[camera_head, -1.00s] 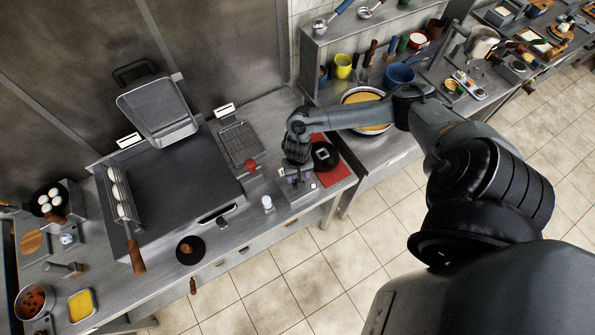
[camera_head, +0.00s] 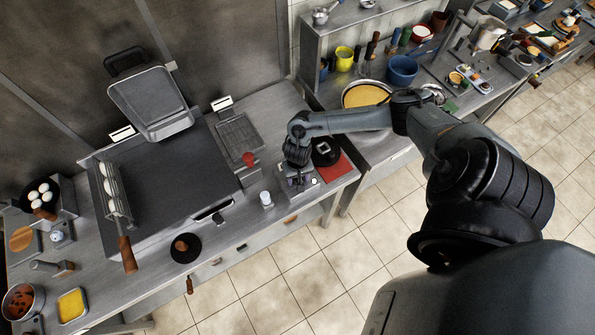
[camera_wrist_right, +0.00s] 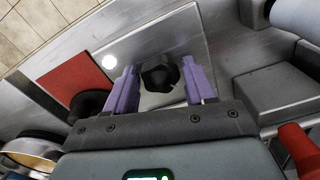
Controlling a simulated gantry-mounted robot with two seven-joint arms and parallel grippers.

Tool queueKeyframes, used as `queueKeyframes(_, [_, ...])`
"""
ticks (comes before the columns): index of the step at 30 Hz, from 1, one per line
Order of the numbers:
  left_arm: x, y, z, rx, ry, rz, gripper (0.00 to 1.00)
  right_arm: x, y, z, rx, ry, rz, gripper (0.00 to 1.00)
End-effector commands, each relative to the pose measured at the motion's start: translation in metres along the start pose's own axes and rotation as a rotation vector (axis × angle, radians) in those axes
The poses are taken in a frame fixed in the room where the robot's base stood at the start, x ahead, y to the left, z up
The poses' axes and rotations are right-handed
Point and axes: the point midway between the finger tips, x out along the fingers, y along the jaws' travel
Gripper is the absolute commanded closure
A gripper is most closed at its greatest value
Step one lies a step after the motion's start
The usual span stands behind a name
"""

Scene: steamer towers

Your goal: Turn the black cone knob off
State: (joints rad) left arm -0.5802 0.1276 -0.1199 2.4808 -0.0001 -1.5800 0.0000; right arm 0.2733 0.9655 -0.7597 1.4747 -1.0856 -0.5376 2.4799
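The black cone knob (camera_wrist_right: 160,76) stands on a square metal panel (camera_wrist_right: 185,37) in the right wrist view. My right gripper (camera_wrist_right: 160,70) is open, with one purple finger on each side of the knob and a visible gap to each. I cannot tell how deep the fingers reach along it. In the head view my right gripper (camera_head: 298,181) points down over this panel at the counter's right end, and the knob is hidden there. My left gripper is not in view.
The griddle (camera_head: 165,180) fills the counter's middle.

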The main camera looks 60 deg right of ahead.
Motion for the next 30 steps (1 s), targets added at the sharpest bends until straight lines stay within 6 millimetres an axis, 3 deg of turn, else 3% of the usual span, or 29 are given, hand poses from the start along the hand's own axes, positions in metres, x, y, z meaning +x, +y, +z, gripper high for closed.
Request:
queueKeyframes(1, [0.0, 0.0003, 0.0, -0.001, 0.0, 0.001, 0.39, 0.0, 0.0, 0.0, 0.0, 0.0, 0.0, 0.54])
queueKeyframes(10, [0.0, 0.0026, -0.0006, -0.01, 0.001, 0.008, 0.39, -0.0001, 0.0, 0.0, 0.0, 0.0, 0.0, 1.0])
queueKeyframes(17, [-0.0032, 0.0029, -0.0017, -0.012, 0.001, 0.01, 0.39, -0.0012, 0.0, 0.0002, -0.079, -0.001, 0.0, 1.0])
queueKeyframes(30, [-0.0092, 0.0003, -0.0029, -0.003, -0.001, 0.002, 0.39, 0.0005, -0.0001, -0.0001, -0.576, 0.0, -0.001, 1.0])
